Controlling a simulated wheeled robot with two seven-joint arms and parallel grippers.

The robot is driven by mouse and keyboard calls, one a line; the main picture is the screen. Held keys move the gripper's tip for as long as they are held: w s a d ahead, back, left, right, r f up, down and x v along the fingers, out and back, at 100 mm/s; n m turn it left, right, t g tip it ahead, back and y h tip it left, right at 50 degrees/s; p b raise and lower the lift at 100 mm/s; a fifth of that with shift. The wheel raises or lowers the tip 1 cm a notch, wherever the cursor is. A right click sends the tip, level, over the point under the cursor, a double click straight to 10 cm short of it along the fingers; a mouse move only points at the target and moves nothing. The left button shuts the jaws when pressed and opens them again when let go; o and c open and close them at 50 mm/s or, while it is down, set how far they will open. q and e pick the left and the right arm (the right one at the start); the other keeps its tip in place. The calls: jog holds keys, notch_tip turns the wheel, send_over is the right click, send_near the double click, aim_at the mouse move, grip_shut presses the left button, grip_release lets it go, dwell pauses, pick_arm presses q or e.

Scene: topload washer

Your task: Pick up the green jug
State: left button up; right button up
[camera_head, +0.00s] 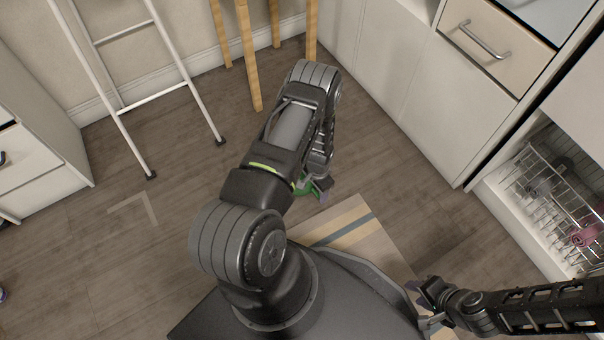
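My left arm reaches up the middle of the head view and covers much of the floor there. Its gripper (321,188) is at the right side of the forearm, mostly hidden. A small green patch (304,187) shows right beside it; it may be part of the green jug, but too little of it shows to be sure. I cannot tell whether the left fingers hold anything. No whole jug is visible. My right gripper (428,304) is at the lower right, with its fingers apart and nothing seen between them.
A striped rug (352,235) lies on the wood floor in front of my base. A white ladder (140,75) and a wooden-legged stool (252,60) stand at the back. White cabinets (445,105) and an open dishwasher rack (545,195) line the right. Drawers (40,165) are at left.

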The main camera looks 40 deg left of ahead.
pick_arm(q)
grip_shut()
dwell(0.4)
notch_tip(320, 180, up, 10)
jog(key=p, duration=0.4)
dwell(0.8)
